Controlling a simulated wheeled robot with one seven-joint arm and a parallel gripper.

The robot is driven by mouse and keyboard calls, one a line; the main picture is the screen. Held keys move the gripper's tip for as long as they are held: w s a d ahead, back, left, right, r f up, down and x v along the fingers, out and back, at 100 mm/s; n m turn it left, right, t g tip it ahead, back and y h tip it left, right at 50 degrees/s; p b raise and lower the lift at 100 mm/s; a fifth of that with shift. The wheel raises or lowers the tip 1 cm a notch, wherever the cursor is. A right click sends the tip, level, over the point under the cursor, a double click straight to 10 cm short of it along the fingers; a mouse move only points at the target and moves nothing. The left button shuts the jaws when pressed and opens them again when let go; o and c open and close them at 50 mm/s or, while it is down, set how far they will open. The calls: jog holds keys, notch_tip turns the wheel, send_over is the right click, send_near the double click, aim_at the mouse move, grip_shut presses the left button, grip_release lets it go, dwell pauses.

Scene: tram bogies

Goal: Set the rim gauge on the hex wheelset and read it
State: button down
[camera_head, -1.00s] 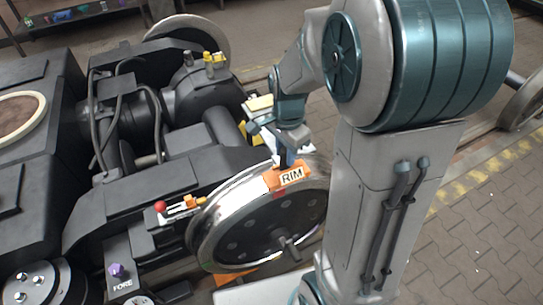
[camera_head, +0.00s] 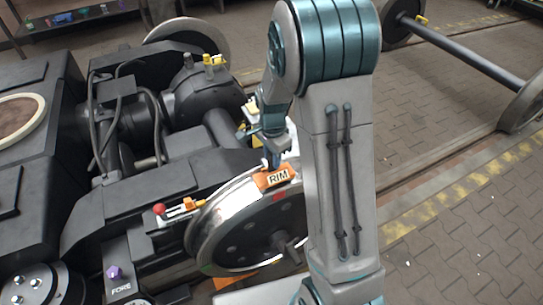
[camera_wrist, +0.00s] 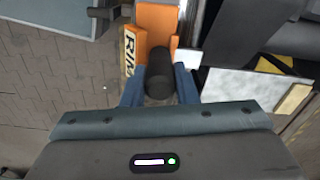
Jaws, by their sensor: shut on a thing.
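The orange rim gauge (camera_head: 277,178), marked RIM, is at the top of the near wheel (camera_head: 240,222) of the bogie. I cannot tell whether it rests on the rim or hangs just above it. My gripper (camera_head: 272,160) is over the gauge. In the wrist view, its blue fingers (camera_wrist: 159,88) are shut on the gauge's black knob, with the orange gauge body (camera_wrist: 157,22) beyond. No readout on the gauge shows. I cannot make out a hex mark on this wheel.
A red-knobbed lever with an orange part (camera_head: 180,208) sits left of the wheel. A purple knob (camera_head: 114,271) stands by the FORE label. A loose wheelset (camera_head: 460,52) lies at the back right. Paved floor (camera_head: 465,225) is clear at right.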

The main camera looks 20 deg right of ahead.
jog(key=shift+f, duration=0.25)
jog(key=c, duration=1.1)
grip_release()
jog(key=shift+c, duration=0.2)
notch_tip(320, 180, up, 12)
jog(key=p, duration=0.1)
jog(key=s+r+n+t, duration=0.1)
jog(key=s+r+n, duration=0.1)
jog(key=s+n, duration=0.5)
jog(key=s+r+n+t, duration=0.1)
jog(key=s+r+n, duration=0.2)
jog(key=s, duration=0.9)
jog(key=n, duration=0.3)
jog(key=shift+s+a+n, duration=0.3)
jog(key=shift+s+n, duration=0.05)
jog(key=shift+n, duration=0.05)
